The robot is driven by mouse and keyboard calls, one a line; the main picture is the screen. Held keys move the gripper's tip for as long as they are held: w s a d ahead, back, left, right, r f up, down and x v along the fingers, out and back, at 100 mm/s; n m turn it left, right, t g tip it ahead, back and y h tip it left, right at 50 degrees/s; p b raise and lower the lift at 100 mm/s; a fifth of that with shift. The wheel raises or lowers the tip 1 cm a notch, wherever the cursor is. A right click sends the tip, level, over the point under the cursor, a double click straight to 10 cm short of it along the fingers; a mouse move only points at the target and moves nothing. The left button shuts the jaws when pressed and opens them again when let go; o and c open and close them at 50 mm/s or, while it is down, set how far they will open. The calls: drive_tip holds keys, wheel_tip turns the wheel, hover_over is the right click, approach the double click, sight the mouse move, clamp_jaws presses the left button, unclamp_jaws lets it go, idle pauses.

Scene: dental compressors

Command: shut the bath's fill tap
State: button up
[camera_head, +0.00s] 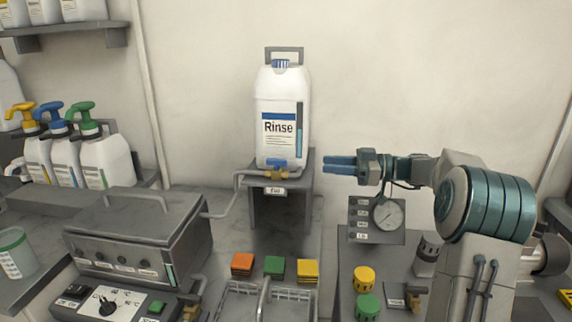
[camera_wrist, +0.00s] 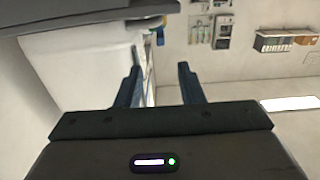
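The fill tap (camera_head: 277,164) has a blue handle on a brass body, at the foot of the white Rinse jug (camera_head: 283,105) in the head view. Its handle looks roughly in line with the pipe; the exact angle is too small to tell. A label (camera_head: 275,190) hangs below it. A thin pipe runs left and down to the grey lidded bath (camera_head: 140,235). My gripper (camera_head: 326,165) is to the right of the tap, about level with it and apart from it, fingers pointing left. In the wrist view my gripper (camera_wrist: 158,75) has its fingers apart with nothing between them.
The jug stands on a grey stand (camera_head: 283,205). A gauge panel (camera_head: 377,219) stands below my gripper. Orange, green and yellow blocks (camera_head: 274,265) lie on the bench in front. Pump bottles (camera_head: 65,150) stand at left. Space between gripper and tap looks clear.

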sight(286, 162)
drive_tip(key=a, duration=0.4)
drive_tip(key=w+a, duration=0.1)
drive_tip(key=a, duration=0.3)
drive_tip(key=w+a+p, duration=0.1)
drive_tip(key=a, duration=0.3)
drive_tip(key=shift+w, duration=0.1)
clamp_jaws()
